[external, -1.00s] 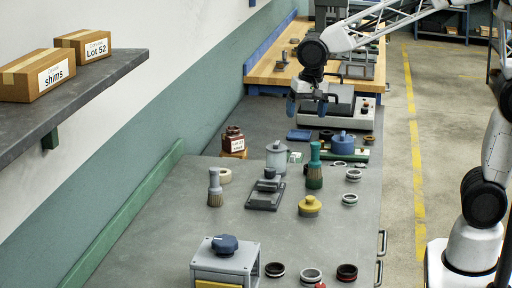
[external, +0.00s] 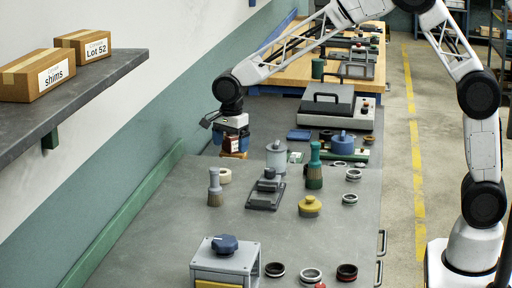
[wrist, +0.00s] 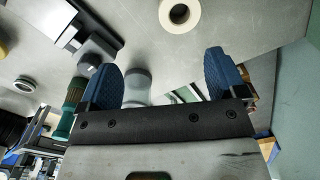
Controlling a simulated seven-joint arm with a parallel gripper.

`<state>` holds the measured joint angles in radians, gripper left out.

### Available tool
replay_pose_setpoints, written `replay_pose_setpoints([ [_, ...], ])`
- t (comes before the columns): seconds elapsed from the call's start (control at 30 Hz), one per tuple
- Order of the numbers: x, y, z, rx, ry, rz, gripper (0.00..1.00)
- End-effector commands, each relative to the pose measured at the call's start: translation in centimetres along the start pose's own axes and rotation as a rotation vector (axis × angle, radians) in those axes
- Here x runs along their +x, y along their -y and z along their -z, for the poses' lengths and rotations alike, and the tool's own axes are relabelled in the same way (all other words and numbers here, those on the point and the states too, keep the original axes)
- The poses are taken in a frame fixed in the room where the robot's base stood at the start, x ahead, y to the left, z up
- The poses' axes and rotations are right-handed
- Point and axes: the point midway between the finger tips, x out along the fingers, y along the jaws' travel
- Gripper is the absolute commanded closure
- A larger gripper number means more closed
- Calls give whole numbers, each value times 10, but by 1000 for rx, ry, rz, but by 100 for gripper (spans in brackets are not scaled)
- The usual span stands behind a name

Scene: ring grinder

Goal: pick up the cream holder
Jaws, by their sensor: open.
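A cream round piece (external: 224,175), the only one that fits the cream holder, lies flat on the grey bench near its left edge. In the wrist view it is a cream ring (wrist: 166,12) with a hole, at the top beyond my fingertips. My gripper (external: 232,138) points down beside the red-brown jar, farther back than the cream piece and apart from it. In the wrist view my gripper (wrist: 165,65) has its two blue fingers wide apart with nothing held. The fingers partly hide the jar, and I cannot tell whether they touch it.
The green rail (external: 130,212) edges the bench's left side.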

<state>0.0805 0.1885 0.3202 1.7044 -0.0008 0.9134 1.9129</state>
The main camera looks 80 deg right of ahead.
Motion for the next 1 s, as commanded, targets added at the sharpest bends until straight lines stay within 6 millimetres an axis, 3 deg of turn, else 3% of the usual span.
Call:
replay_pose_setpoints([
  [0.1, 17, 17, -4, 74, -3, -8, 10],
  [0.3, 30, 29, -6, 135, -5, -14, 10],
  [0.7, 31, 30, -6, 140, -6, -14, 10],
  [1.0, 52, 29, -6, 140, -6, -15, 10],
])
